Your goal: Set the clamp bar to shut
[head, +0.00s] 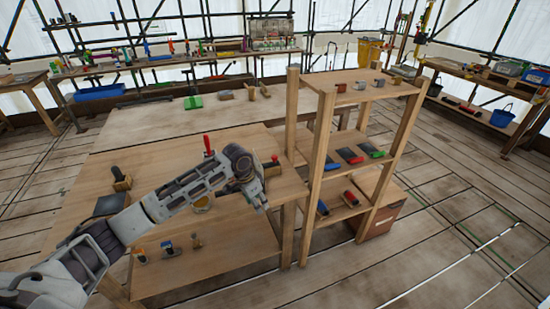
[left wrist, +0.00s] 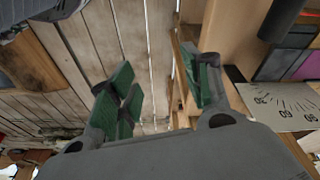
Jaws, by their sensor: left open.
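I cannot tell for certain which part is the clamp bar. An upright red handle (head: 208,143) stands on the workbench (head: 150,200) behind my left arm, and a second red-tipped piece (head: 275,160) shows just right of my left wrist. My left gripper (head: 263,205) points down near the bench's right end; in the left wrist view its green-padded fingers (left wrist: 160,88) are spread apart with nothing between them. A pale plate with angle marks (left wrist: 280,103) lies right of the fingers there, below a dark cylinder (left wrist: 283,18). My right gripper is not in view.
A wooden shelf rack (head: 325,140) with small blocks and coloured items stands close right of my left gripper. A black-handled block (head: 120,180) and a dark plate (head: 110,204) lie on the bench's left side. Open plank floor (head: 450,220) lies to the right.

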